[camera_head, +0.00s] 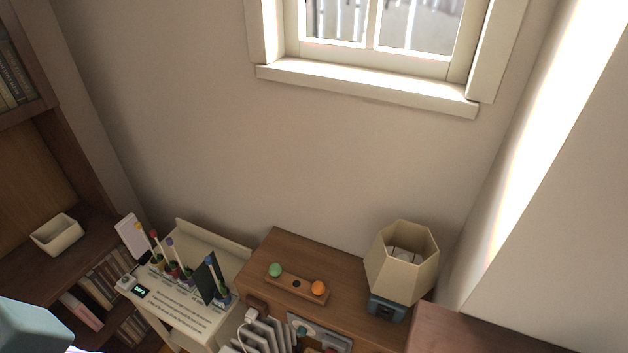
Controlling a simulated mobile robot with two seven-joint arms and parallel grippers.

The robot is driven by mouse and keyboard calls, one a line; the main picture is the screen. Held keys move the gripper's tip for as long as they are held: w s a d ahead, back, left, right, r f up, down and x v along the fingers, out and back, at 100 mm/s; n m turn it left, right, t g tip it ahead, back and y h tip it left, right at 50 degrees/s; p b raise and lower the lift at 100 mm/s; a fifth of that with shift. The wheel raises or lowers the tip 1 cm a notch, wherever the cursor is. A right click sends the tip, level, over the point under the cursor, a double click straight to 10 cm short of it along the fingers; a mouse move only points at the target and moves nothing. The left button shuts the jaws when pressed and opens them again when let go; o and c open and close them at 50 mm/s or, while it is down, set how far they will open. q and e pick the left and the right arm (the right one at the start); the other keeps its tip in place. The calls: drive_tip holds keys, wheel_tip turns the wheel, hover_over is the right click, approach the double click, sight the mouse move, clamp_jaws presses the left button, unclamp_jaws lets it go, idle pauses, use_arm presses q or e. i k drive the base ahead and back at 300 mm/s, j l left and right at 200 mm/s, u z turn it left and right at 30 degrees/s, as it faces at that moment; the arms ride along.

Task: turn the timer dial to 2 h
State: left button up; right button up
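I cannot make out a timer dial with a readable 2 h mark. A grey panel (325,332) stands at the bottom middle, cut by the frame edge. It carries a small teal knob (302,331) and a reddish part at its lower edge, too small to read. A small dark display (141,292) with faint lit digits sits on the cream stand (195,318) at lower left. A blue-grey block in the bottom left corner may be part of my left arm, but no fingers show. My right gripper is not in view.
A wooden cabinet (335,277) holds a board (297,284) with green and orange balls, and a lamp (402,262). A ribbed white heater (266,333) stands in front. A bookshelf with a cream bowl (57,234) is at left. A window is above.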

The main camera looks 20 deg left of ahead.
sight(301, 332)
drive_tip(key=u, duration=0.6)
drive_tip(key=k+l+u, duration=0.1)
drive_tip(key=i+j+z, duration=0.15)
drive_tip(key=j, duration=0.3)
drive_tip(key=j+z, duration=0.15)
drive_tip(key=j, duration=0.3)
drive_tip(key=i+j+z, duration=0.15)
drive_tip(key=j, duration=0.3)
